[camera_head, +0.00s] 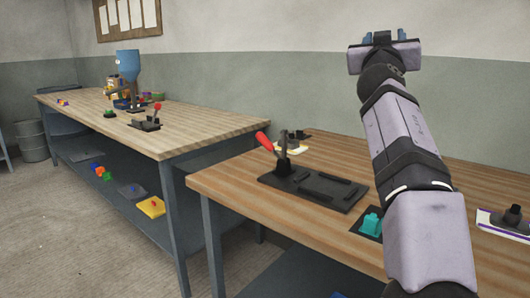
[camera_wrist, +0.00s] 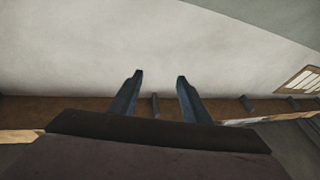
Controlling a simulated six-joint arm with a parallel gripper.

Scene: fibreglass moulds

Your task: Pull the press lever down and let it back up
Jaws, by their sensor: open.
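A press with a red-handled lever (camera_head: 265,142) stands on the near wooden table in the head view. Its handle tilts up to the left from a dark post on a flat black base plate (camera_head: 318,190). My gripper (camera_head: 383,37) is raised high above the right part of this table, well away from the lever, with its blue fingers pointing up. In the wrist view my gripper (camera_wrist: 158,78) is open, with nothing between its two fingers but the wall behind. The lever does not show in the wrist view.
A teal block (camera_head: 371,222) on a dark plate lies beside my arm. A black-knobbed piece (camera_head: 512,214) lies at the right edge. Another workbench (camera_head: 190,128) at the left holds a second red-knobbed device (camera_head: 156,107) and a blue hopper (camera_head: 129,65).

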